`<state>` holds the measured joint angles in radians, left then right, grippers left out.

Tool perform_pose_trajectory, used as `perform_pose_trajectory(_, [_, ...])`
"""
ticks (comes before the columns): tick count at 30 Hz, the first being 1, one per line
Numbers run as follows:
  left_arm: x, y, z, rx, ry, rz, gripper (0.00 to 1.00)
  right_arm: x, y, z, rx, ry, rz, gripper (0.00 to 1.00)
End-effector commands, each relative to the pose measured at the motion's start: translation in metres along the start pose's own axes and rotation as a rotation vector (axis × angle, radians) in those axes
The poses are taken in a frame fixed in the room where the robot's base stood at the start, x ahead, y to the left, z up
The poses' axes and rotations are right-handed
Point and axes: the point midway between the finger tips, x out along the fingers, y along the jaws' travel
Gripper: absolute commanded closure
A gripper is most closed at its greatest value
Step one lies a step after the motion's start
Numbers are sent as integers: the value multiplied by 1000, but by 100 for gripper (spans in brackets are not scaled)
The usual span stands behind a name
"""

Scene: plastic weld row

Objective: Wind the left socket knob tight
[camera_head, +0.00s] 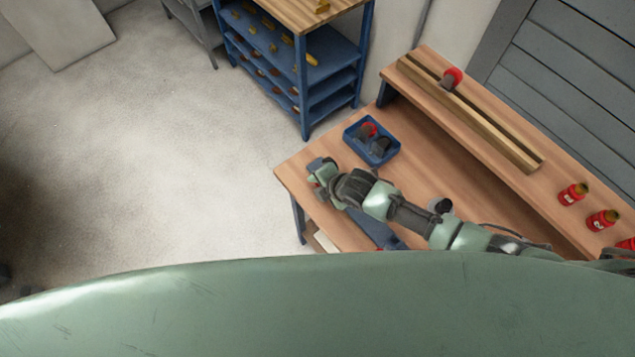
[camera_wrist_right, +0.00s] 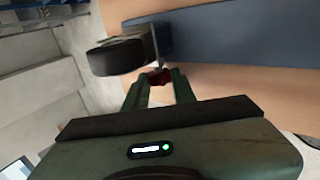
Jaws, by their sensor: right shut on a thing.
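My right gripper (camera_head: 318,183) is at the left end of the workbench in the head view, its arm reaching in from the right. In the right wrist view its two fingers (camera_wrist_right: 160,84) are closed around a small dark red knob (camera_wrist_right: 159,76). The knob sits by the end of a blue-grey bar (camera_wrist_right: 235,40), beside a grey metal block with a black round part (camera_wrist_right: 116,57). The bar also shows partly under my arm in the head view (camera_head: 378,232). The fingers hide much of the knob, so its tightness cannot be told. My left gripper is not in view.
A blue tray (camera_head: 352,146) with red and dark parts stands behind my right gripper on the bench (camera_head: 290,175). A raised shelf holds a long wooden rail (camera_head: 480,122) and red bottles (camera_head: 572,193). A blue rack (camera_head: 305,85) stands behind. The floor at left is clear.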

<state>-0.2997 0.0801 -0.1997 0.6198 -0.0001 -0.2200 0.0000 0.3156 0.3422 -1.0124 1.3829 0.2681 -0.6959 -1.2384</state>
Motion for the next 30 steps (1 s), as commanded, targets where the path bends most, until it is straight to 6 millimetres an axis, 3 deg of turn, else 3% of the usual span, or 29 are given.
perform_pose_trajectory(16, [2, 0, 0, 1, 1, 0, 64, 0, -1, 3, 1, -5, 30, 100])
perform_pose_trajectory(17, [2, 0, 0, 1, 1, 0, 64, 0, -1, 3, 1, -5, 29, 69])
perform_pose_trajectory(19, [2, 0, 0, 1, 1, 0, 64, 0, -1, 2, 1, -4, 29, 52])
perform_pose_trajectory(30, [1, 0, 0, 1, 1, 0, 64, 0, -2, 1, 0, -2, 21, 52])
